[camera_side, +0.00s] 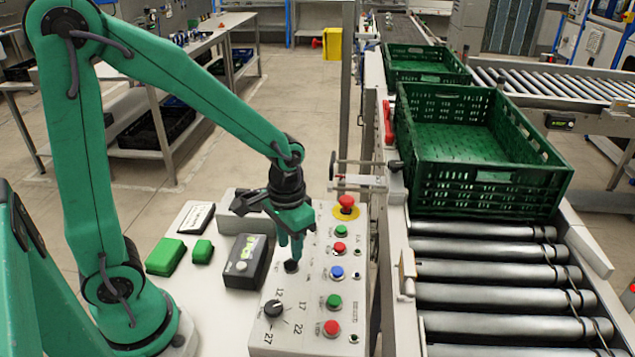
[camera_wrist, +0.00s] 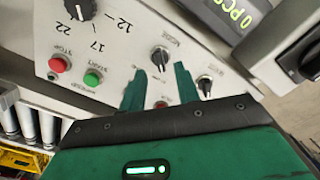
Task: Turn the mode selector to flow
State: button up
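The control panel (camera_side: 312,300) lies below my gripper. In the wrist view a black knob with a white pointer (camera_wrist: 160,57) has a small label beside it that seems to read MODE, too blurred to be sure. It shows just beyond and between my fingertips. In the side view a black knob (camera_side: 291,266) sits right under the fingertips. My gripper (camera_side: 296,252) points down over the panel; in the wrist view its two green fingers (camera_wrist: 158,80) are apart with nothing between them. Whether they touch the knob cannot be told. The flow marking is not readable.
A numbered dial (camera_side: 275,309), a second small black knob (camera_wrist: 205,85), several coloured buttons (camera_side: 336,272) and a red emergency stop (camera_side: 346,204) share the panel. A black display box (camera_side: 247,262) stands left. Green crates (camera_side: 480,198) sit on the roller conveyor (camera_side: 490,275) at right.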

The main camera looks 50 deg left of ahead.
aim_at(288, 260)
jog(key=shift+r, duration=2.2)
jog(key=shift+r, duration=0.1)
jog(key=s+a+r+t, duration=0.2)
jog(key=s+r+t, duration=0.3)
jog(key=s+r, duration=0.3)
jog(key=shift+a+r+t, duration=0.25)
jog(key=shift+r+t, duration=0.05)
jog(key=shift+r, duration=1.2)
jog(key=shift+c, duration=0.2)
